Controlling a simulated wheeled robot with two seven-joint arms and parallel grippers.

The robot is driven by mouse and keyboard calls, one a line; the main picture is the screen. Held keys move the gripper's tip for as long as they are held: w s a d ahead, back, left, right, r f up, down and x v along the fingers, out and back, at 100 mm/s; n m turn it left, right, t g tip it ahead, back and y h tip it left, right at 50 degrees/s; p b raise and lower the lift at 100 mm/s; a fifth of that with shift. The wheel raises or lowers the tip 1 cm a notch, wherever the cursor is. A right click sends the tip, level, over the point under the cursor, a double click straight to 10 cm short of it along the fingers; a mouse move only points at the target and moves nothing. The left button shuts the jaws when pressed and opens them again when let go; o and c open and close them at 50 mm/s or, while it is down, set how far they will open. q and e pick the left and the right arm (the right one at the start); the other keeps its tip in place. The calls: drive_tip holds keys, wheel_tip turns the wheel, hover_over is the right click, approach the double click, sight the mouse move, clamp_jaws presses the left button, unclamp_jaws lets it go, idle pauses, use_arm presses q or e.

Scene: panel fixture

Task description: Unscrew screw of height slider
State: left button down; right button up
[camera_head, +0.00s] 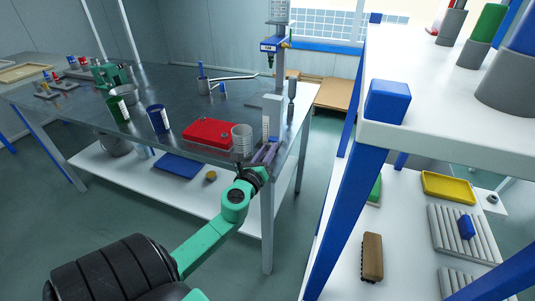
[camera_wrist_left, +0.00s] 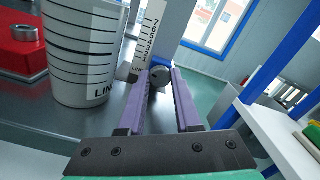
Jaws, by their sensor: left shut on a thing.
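My left gripper (camera_head: 264,154) reaches the near corner of the metal table in the head view. In the left wrist view, the purple fingers of this gripper (camera_wrist_left: 160,82) are closed around a dark round screw knob (camera_wrist_left: 159,75) at their tips. The height slider (camera_head: 271,112) is an upright post at the table corner. Its white printed scale (camera_wrist_left: 150,34) stands just behind the knob in the wrist view. The fingers partly cover the knob's sides, and the screw's thread is hidden. My right gripper is not in view.
A white lined cup (camera_wrist_left: 82,50) stands close left of the fingers. A red block (camera_head: 209,132) lies beside it on the metal table (camera_head: 180,95). A blue-legged white shelf (camera_head: 440,140) stands to the right. Open floor lies between shelf and table.

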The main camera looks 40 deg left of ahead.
use_arm(q)
drive_tip(key=shift+f+n+b, duration=0.1)
drive_tip(key=shift+n+b, duration=0.25)
drive_tip(key=shift+n, duration=1.65)
drive_tip(key=c, duration=0.9)
unclamp_jaws()
